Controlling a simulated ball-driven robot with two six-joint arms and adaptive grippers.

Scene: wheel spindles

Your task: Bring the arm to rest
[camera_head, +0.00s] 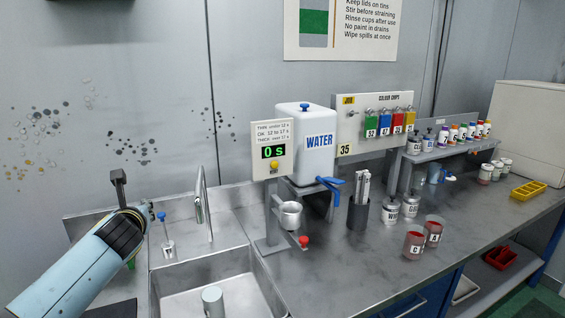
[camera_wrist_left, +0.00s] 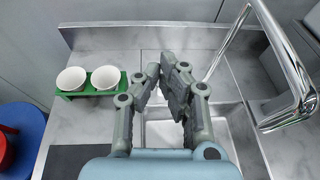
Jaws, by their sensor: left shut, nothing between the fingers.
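My left arm comes in from the lower left of the head view. The sink basin (camera_wrist_left: 160,132) lies below and beyond the fingers. My right gripper is in neither view.
A tall faucet (camera_head: 201,200) stands behind the sink; a grey cup (camera_head: 212,301) is inside it. Two white cups (camera_wrist_left: 105,77) sit in a green holder (camera_wrist_left: 72,94). A water tank (camera_head: 305,160), viscosity stand (camera_head: 271,150) and paint tins occupy the counter rightward.

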